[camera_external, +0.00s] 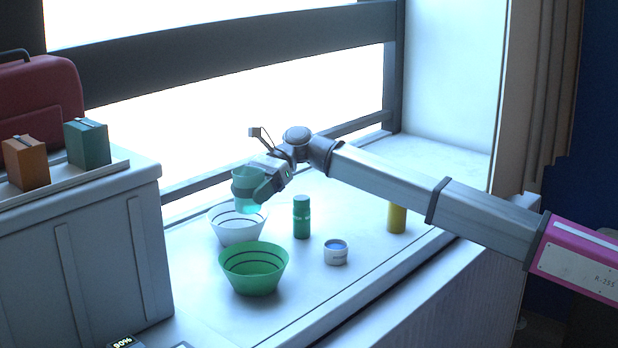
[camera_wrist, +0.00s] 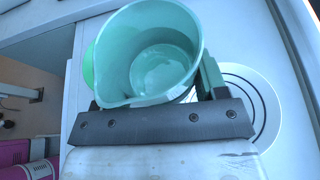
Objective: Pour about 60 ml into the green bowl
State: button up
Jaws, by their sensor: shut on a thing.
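My gripper (camera_external: 262,186) is shut on a teal, see-through pouring cup (camera_external: 246,192). The cup is held over or just behind the white bowl (camera_external: 238,230), about upright. In the wrist view the cup (camera_wrist: 150,50) shows its open mouth and a spout at the lower left. A shiny patch lies at its bottom; how much liquid it holds is unclear. The green bowl (camera_external: 253,277) stands on the ledge, nearer the camera than the white bowl and apart from the cup. Its inside shows no clear contents.
A white cabinet (camera_external: 100,250) with an orange box (camera_external: 26,163) and a teal box (camera_external: 87,144) stands left.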

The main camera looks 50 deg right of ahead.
aim_at(253, 212)
jog(key=shift+f, duration=1.55)
jog(key=shift+s+r, duration=0.1)
jog(key=shift+s, duration=0.05)
jog(key=shift+s+a+r+n+t+h, duration=0.2)
jog(key=shift+s+a+n+t+h, duration=0.1)
jog(key=shift+n+h, duration=0.25)
jog(key=shift+s+a+f+n+t+h, duration=0.7)
jog(key=shift+s+f+n+t+h, duration=0.2)
jog(key=shift+h, duration=0.35)
jog(key=shift+s+a+r+n+t+h, duration=0.25)
jog(key=shift+s+r+n+t+h, duration=0.1)
jog(key=shift+r+t+h, duration=0.15)
jog(key=shift+s+a+r+n+t+h, duration=0.2)
jog(key=shift+a+r+n+t+h, duration=0.15)
jog(key=shift+t, duration=0.25)
jog(key=shift+d+f+n+t+h, duration=0.1)
jog(key=shift+f+n+t+h, duration=0.2)
jog(key=shift+h, duration=0.15)
